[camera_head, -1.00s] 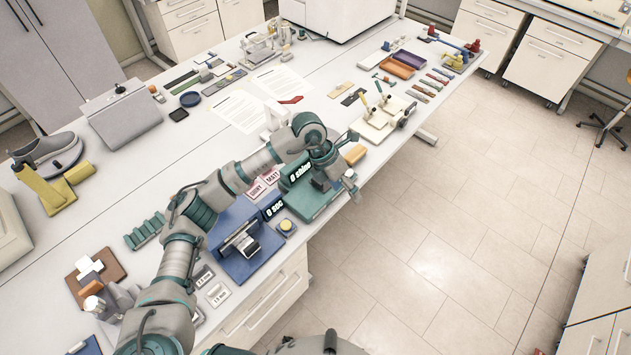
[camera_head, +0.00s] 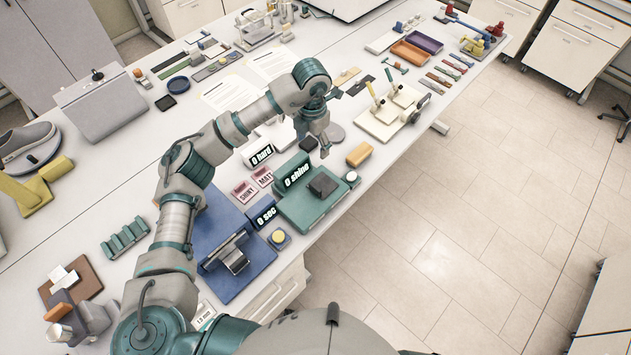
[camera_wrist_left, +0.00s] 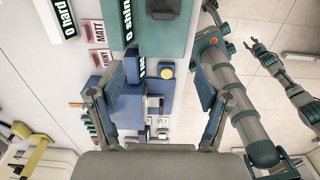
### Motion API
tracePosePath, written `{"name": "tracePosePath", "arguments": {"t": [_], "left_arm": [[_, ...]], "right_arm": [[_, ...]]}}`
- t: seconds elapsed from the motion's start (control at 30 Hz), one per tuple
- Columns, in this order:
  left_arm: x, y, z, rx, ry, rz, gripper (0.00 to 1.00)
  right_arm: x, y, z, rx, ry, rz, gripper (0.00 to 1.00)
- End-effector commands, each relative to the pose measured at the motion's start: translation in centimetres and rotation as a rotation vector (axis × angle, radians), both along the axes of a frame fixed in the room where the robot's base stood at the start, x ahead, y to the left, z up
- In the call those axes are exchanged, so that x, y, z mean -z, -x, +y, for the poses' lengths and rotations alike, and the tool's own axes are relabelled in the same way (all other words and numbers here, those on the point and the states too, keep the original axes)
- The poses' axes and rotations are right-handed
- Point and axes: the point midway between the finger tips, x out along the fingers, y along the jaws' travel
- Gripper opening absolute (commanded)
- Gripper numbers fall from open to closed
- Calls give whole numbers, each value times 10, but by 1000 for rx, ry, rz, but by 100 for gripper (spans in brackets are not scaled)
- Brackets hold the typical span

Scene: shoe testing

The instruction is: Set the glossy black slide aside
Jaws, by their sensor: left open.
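A small black slide (camera_head: 322,185) lies on the green "0 shine" device (camera_head: 300,212). It also shows at the top edge of the left wrist view (camera_wrist_left: 162,8). It looks dark with little visible reflection at this size. My left gripper (camera_head: 322,150) hangs above and behind the device, apart from the slide. In the left wrist view its two fingers (camera_wrist_left: 156,92) are spread wide with nothing between them. My right gripper (camera_wrist_left: 257,48) shows small over the floor in the left wrist view; its jaws are too small to read.
A yellow-orange block (camera_head: 359,154) lies just right of the device. The red SHINY and MATT labels (camera_head: 263,176) and a blue "0 sec" device (camera_head: 235,262) are to the left. A cream stand (camera_head: 392,118) is farther right. The table's front edge is close by.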

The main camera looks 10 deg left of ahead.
Motion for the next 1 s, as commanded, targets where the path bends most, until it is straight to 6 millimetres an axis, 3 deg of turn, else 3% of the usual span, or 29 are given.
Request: {"name": "tracePosePath", "arguments": {"t": [0.03, 0.1, 0.37, 0.57, 1.0], "left_arm": [[14, 0, -1, 1, 0, 0, 77], [24, -1, -2, 1, -1, 2, 77], [54, -4, -1, -1, 0, 7, 77], [69, -3, 0, 0, 2, 8, 77], [169, -2, -1, 0, 0, 11, 77]], "right_arm": [[14, 1, -1, 0, 0, 2, 40], [24, 1, -1, -1, 0, 3, 40], [51, 1, -1, -1, 0, 8, 40], [48, 1, 0, 0, 1, 7, 40], [32, 0, 0, -1, 1, 7, 40]]}}
